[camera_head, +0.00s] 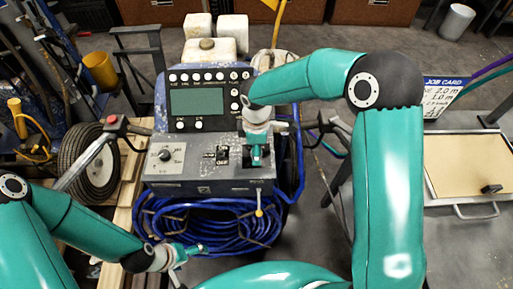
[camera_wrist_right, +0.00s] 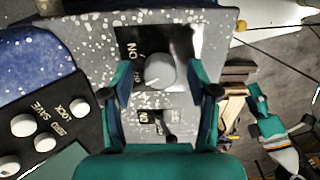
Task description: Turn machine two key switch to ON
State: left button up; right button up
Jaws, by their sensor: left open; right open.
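The striper's control console (camera_head: 190,187) is in the middle of the head view. The key switch (camera_wrist_right: 160,70), a round grey knob on a dark plate lettered ON, shows in the right wrist view. My right gripper (camera_head: 256,160) is over the console's right part, hiding the switch in the head view. In the wrist view its open fingers (camera_wrist_right: 164,92) are on either side of the knob; I cannot tell whether they touch it. My left gripper (camera_head: 180,258) is open and empty, low in front of the blue hose; it also shows in the wrist view (camera_wrist_right: 290,130).
A smaller toggle switch (camera_head: 222,154) sits left of the key switch. A dial (camera_head: 165,155) and a screen with buttons (camera_head: 197,101) are on the console. Coiled blue hose (camera_head: 205,225) hangs below. A tray table (camera_head: 466,211) stands at the right.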

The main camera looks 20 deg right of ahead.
grip_shut()
jog(key=shift+m+b, duration=0.95)
jog(key=shift+m, duration=0.35)
jog(key=m+b, duration=0.2)
jog(key=m, duration=0.1)
jog(key=m+b, duration=0.1)
jog(key=m, duration=0.2)
jog(key=shift+m, duration=0.4)
jog(key=shift+m+b, duration=0.7)
jog(key=shift+m, duration=0.6)
jog(key=shift+r, duration=0.1)
